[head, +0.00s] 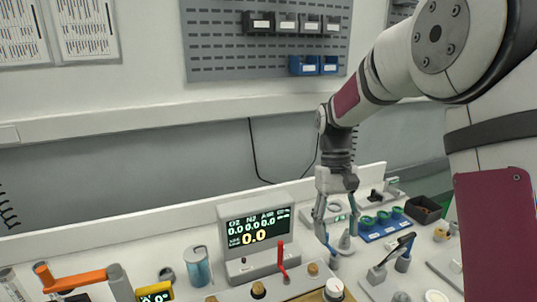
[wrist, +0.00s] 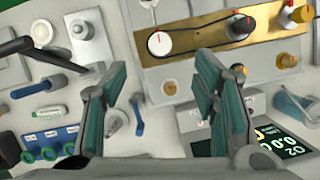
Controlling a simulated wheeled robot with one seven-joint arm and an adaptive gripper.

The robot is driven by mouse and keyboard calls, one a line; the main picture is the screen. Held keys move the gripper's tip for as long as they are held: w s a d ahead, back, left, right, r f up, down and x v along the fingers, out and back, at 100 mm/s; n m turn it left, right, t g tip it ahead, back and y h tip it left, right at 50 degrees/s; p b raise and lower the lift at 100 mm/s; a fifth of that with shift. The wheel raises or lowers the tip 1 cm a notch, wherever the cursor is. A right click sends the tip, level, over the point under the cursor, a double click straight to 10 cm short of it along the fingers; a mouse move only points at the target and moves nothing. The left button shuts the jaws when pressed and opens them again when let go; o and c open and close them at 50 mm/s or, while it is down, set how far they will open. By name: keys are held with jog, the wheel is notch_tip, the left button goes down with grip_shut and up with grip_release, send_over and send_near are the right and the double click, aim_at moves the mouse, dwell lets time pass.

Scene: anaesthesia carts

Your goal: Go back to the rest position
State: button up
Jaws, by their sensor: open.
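My gripper (head: 335,236) hangs fingers-down over the worktop, right of the monitor, in the head view. A small blue-handled part (wrist: 137,115) shows below the gap, near the left finger. How high the fingertips are above the worktop is hard to tell.
The monitor (head: 256,227) reads 0.0. A brass panel (wrist: 195,42) with knobs, a red lever (head: 282,260), a blue tray (head: 380,226) with green rings and a black bin (head: 423,209) stand close around. A blue cylinder (head: 197,266) stands left. Space above the worktop's left side is clear.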

jog(key=s+r+t, duration=0.4)
jog(key=s+r, duration=0.6)
jog(key=s, duration=0.1)
jog(key=s+t, duration=0.4)
jog(key=s, duration=0.8)
jog(key=shift+d+r+m+t, duration=0.2)
jog(key=shift+d+m+t, duration=0.2)
dwell(1.1)
